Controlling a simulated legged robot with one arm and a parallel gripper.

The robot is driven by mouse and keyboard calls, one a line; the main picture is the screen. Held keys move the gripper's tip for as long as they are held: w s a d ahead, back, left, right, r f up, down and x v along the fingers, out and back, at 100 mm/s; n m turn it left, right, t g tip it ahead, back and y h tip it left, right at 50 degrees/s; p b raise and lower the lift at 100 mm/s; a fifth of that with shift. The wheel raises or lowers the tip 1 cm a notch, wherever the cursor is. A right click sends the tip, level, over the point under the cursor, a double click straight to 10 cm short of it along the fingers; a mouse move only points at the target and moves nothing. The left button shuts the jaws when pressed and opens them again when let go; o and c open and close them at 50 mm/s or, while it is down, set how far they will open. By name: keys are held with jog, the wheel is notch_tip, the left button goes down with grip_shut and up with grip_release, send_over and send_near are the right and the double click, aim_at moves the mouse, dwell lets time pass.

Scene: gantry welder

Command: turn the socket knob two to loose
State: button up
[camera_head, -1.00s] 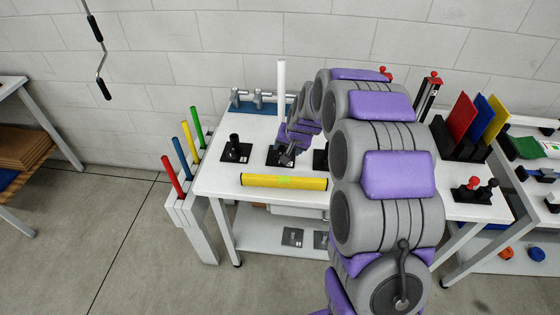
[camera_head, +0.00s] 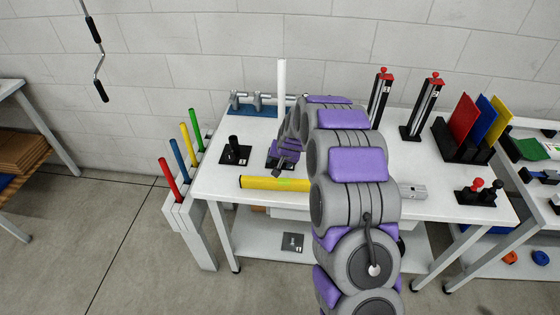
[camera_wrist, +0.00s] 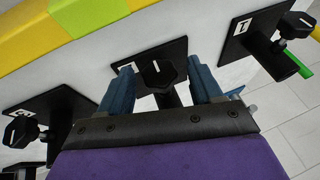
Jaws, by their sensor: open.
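Socket two is the middle black plate (camera_wrist: 178,47) in the wrist view, its number label partly covered. Its dark knob (camera_wrist: 158,72) carries a white line pointing roughly up in the picture. My gripper (camera_wrist: 161,68) is open, with one blue finger left and one right of the knob; I cannot tell whether they touch it. Socket one (camera_wrist: 248,30), labelled 1, is to the right with its own knob, and another socket plate (camera_wrist: 45,122) is to the left. In the head view my gripper (camera_head: 283,158) is over the middle socket and mostly hides it.
A yellow tube (camera_head: 275,184) lies along the table's front edge, close to the sockets. A white upright rod (camera_head: 281,88) rises behind my gripper, its base hidden. Red-topped posts (camera_head: 379,98) stand right of my arm. Blue clamps (camera_head: 250,108) sit at the back left.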

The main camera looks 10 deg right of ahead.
jog(key=shift+c, duration=0.5)
jog(key=c, duration=1)
jog(key=shift+o, duration=0.2)
